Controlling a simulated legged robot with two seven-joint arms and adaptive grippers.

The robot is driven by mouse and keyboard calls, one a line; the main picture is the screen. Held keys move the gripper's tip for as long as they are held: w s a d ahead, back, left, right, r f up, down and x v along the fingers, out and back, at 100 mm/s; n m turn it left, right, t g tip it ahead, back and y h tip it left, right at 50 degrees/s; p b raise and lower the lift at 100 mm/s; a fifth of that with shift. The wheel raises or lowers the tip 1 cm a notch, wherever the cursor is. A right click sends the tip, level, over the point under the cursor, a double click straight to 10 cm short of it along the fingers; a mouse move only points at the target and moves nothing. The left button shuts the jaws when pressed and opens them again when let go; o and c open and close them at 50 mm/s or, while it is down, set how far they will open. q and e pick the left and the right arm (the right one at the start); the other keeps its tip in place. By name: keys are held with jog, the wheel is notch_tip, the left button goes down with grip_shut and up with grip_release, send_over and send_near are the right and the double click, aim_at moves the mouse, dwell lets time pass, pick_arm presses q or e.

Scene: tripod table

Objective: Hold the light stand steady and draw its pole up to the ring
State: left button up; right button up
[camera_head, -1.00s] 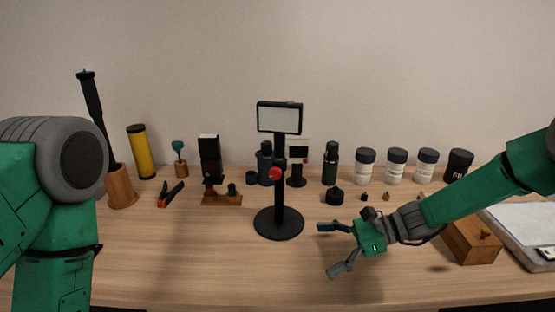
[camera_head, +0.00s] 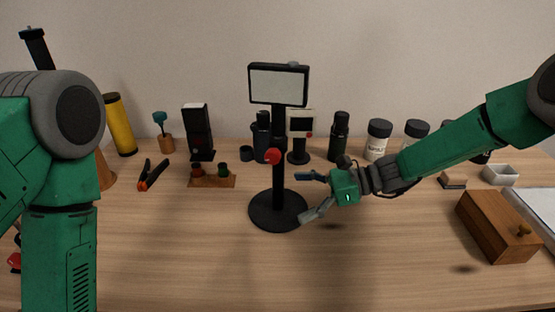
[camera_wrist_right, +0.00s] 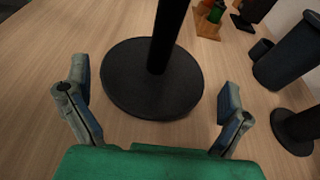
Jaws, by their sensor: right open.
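The black light stand stands upright on the table, with a round base (camera_head: 270,214), a slim pole (camera_head: 278,185), a red knob (camera_head: 272,156) and a pale lamp panel (camera_head: 278,85) on top. I cannot make out a ring on the pole. My right gripper (camera_head: 305,197) is open and empty just right of the pole, low near the base. In the right wrist view its fingers (camera_wrist_right: 155,88) are spread, with the base (camera_wrist_right: 125,90) and lower pole (camera_wrist_right: 166,35) ahead between them, the pole apart from both fingers. My left arm shows at the left; its gripper is out of view.
A wooden box (camera_head: 495,225) stands at the right. Behind the stand are a small lamp (camera_head: 300,125), dark bottles (camera_head: 339,135) and white-labelled jars (camera_head: 377,140). Orange-handled pliers (camera_head: 152,175) and a small wooden rack (camera_head: 212,181) lie at the left. The front table is clear.

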aim_at(283, 207)
jog(key=shift+b+x, duration=0.4)
jog(key=shift+x, duration=1.65)
